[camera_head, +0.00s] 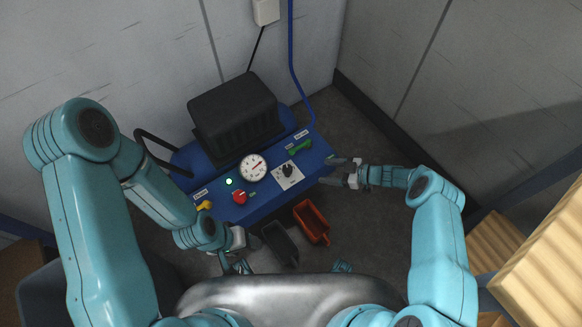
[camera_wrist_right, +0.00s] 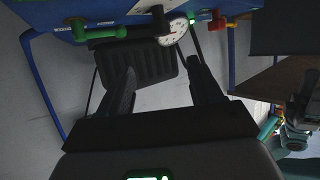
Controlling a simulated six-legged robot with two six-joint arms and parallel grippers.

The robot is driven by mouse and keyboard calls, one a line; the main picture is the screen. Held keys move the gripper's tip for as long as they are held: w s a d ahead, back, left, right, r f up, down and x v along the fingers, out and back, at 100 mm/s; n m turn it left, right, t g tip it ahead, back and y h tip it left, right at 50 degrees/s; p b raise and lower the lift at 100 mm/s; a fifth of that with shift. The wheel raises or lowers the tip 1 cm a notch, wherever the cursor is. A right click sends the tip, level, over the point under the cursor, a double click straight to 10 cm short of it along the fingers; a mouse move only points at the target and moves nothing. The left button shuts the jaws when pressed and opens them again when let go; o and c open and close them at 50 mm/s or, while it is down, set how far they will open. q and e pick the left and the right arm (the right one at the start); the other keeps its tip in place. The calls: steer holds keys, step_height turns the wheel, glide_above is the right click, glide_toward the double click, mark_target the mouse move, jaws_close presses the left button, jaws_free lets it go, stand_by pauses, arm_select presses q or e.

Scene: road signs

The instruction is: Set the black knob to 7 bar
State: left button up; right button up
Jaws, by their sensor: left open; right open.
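The black knob (camera_head: 288,171) sits on a white plate on the blue panel, right of the round gauge (camera_head: 253,167). The gauge has a red needle; its numbers are too small to read. My right gripper (camera_head: 331,171) is open and empty, to the right of the knob and apart from it. In the right wrist view the fingers (camera_wrist_right: 160,66) are spread, with the black knob (camera_wrist_right: 160,21) beyond them near the gauge (camera_wrist_right: 174,32). My left gripper (camera_head: 237,266) is open below the panel's front edge, partly hidden by its arm.
The panel also holds a red knob (camera_head: 240,196), a green lever (camera_head: 300,147), a yellow lever (camera_head: 204,205) and a lit green lamp (camera_head: 228,181). A black ribbed cover (camera_head: 235,112) stands behind. Red (camera_head: 311,222) and dark (camera_head: 280,243) bins sit in front; wooden boxes (camera_head: 540,255) stand right.

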steer(key=b, duration=0.2)
glide_toward(288, 169)
steer(key=a+f, duration=0.2)
steer(key=a, duration=0.1)
steer(key=b+x, duration=0.1)
steer(key=x, duration=0.2)
steer(key=w+b+x, duration=0.1)
steer(key=b+x, duration=0.1)
steer(key=x, duration=0.1)
steer(key=shift+r, duration=0.1)
steer(key=shift+w+a, duration=0.25)
steer(key=shift+a, duration=0.1)
steer(key=c, duration=1)
